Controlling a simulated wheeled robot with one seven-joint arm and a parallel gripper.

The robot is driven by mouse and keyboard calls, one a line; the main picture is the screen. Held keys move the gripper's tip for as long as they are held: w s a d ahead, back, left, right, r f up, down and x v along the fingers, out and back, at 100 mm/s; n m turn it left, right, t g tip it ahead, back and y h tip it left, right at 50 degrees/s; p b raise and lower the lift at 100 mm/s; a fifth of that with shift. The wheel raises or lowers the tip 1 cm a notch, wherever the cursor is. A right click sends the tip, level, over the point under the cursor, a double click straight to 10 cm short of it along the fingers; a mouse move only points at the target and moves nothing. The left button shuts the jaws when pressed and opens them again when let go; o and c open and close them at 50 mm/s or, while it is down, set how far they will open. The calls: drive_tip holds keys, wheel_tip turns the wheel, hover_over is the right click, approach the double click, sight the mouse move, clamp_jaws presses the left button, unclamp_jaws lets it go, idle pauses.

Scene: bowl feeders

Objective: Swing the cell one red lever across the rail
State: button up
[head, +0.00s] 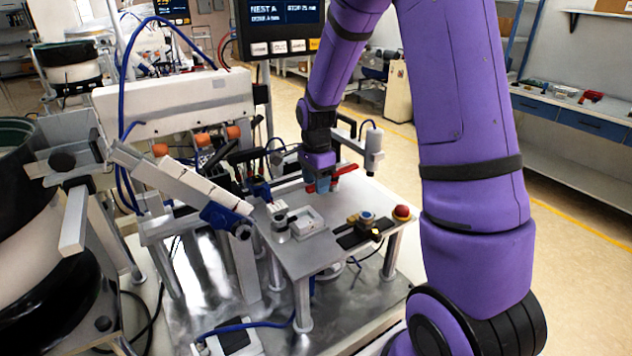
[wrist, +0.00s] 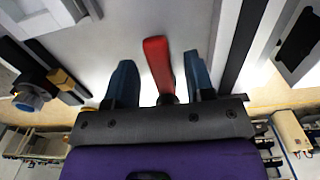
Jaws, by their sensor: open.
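The red lever (head: 346,169) shows in the head view at the back of the small grey worktable (head: 350,197), partly behind my gripper (head: 322,186). In the wrist view, the red lever (wrist: 159,62) stands between the two blue fingers of my gripper (wrist: 159,64). The fingers are open, one on each side, with a visible gap to the lever on both sides. The lever's lower end is hidden by the gripper body. A pale bar and a dark strip (wrist: 243,45) run to the right of the fingers; I cannot tell whether either is the rail.
A white block fixture (head: 308,222), a black plate with a blue knob (head: 367,217) and a red button (head: 402,212) stand on the worktable's front. A sloped feed track (head: 180,180) lies left. A grey post device (head: 373,150) stands close behind the lever.

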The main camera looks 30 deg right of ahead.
drive_tip(key=shift+f, duration=0.15)
drive_tip(key=shift+c, duration=0.2)
clamp_jaws()
